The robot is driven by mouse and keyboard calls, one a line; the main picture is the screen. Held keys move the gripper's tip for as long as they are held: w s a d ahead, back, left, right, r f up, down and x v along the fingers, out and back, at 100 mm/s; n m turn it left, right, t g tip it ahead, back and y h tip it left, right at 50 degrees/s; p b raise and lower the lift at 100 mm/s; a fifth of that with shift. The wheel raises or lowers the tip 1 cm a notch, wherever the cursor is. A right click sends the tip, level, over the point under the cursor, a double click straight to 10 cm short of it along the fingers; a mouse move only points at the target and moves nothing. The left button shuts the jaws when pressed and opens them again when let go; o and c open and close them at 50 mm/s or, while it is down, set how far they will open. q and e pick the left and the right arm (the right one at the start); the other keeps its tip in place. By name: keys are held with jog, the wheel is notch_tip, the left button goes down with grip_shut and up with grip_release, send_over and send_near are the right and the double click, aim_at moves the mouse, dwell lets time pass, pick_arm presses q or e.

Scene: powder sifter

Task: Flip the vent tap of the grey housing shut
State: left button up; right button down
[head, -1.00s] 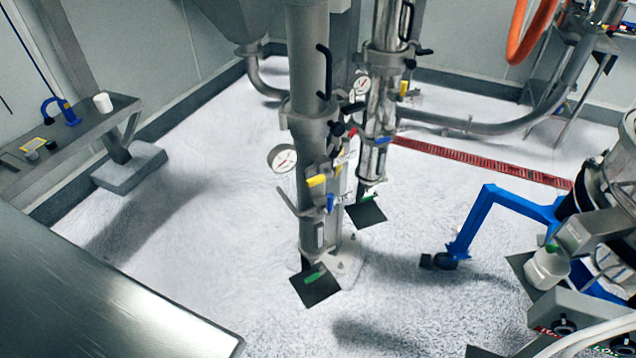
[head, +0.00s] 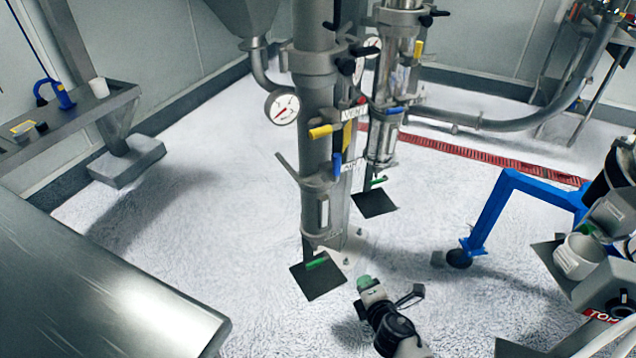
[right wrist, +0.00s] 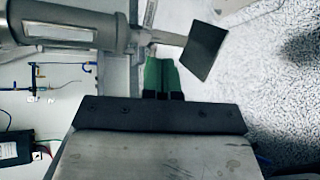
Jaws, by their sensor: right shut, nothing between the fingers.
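The grey housing (head: 318,185) is a matt upright column in the middle of the head view. My right gripper (head: 364,282), with green fingertips, is low in front of the column's foot, apart from both taps. In the right wrist view its green fingers (right wrist: 161,74) are together and empty, with a grey cylindrical body (right wrist: 65,35) beyond at upper left. My left gripper is not in view.
A shiny steel column (head: 388,80) stands just behind. Dark square plates (head: 318,283) sit low by each column. A blue-legged stand (head: 490,215) is at right, a steel surface (head: 90,290) at lower left. Open floor (head: 220,200) lies left of the housing.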

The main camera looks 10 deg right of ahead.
aim_at(320, 132)
jog(key=w+a+r+n+t+y+b, duration=0.2)
jog(key=r+n+t+b, duration=0.1)
jog(key=r+n, duration=0.3)
jog(key=w+a+r+n+t+y+b, duration=0.1)
jog(key=w+a+r+n+t+b, duration=0.15)
jog(key=r, duration=0.55)
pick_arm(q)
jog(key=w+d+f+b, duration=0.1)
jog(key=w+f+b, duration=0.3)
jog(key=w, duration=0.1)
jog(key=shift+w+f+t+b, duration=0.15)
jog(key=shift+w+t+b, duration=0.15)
pick_arm(e)
jog(key=s+a+r+n+t+y, duration=0.1)
jog(key=s+r+n+y, duration=0.1)
jog(key=r+n, duration=0.3)
jog(key=s+a+r+n+t+y, duration=0.1)
jog(key=s+r+n+t+y, duration=0.1)
jog(key=r, duration=0.5)
jog(key=s+n, duration=0.1)
jog(key=n, duration=0.1)
jog(key=shift+s+a+n+y, duration=0.3)
jog(key=shift+a+n+y, duration=0.05)
jog(key=shift+a+y, duration=0.05)
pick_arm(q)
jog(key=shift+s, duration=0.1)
pick_arm(e)
jog(key=shift+t, duration=0.25)
